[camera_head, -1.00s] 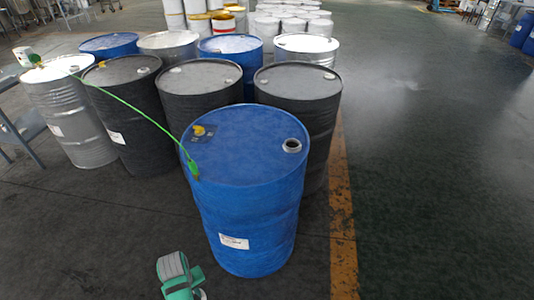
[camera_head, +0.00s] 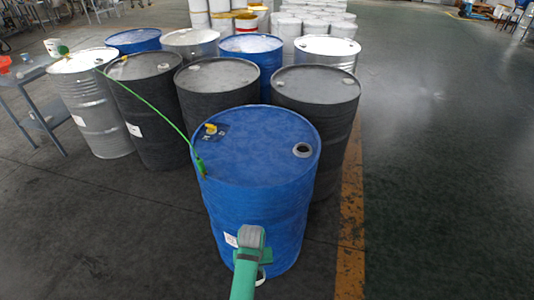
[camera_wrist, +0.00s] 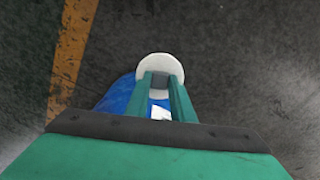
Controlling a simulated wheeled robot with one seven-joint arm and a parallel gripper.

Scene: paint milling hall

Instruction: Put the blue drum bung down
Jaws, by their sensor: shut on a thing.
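The blue drum bung (camera_wrist: 159,64) is a pale, round disc in the wrist view. My gripper (camera_wrist: 160,80) is shut on it, with two green fingers and a dark part between them. In the head view a small bit of white shows beside my green arm, low in front of the blue drum (camera_head: 258,175); my fingers are mostly hidden there. The blue drum stands upright. Its round bung hole (camera_head: 302,150) at the right of the lid is open with a pale rim. A yellow cap (camera_head: 211,128) sits at the lid's left.
Dark drums (camera_head: 316,88) and steel drums stand close behind the blue drum. A green cable (camera_head: 150,103) runs from its lid to a steel drum (camera_head: 97,105). A grey table (camera_head: 38,110) is at left. Floor right of the yellow line (camera_head: 350,220) is clear.

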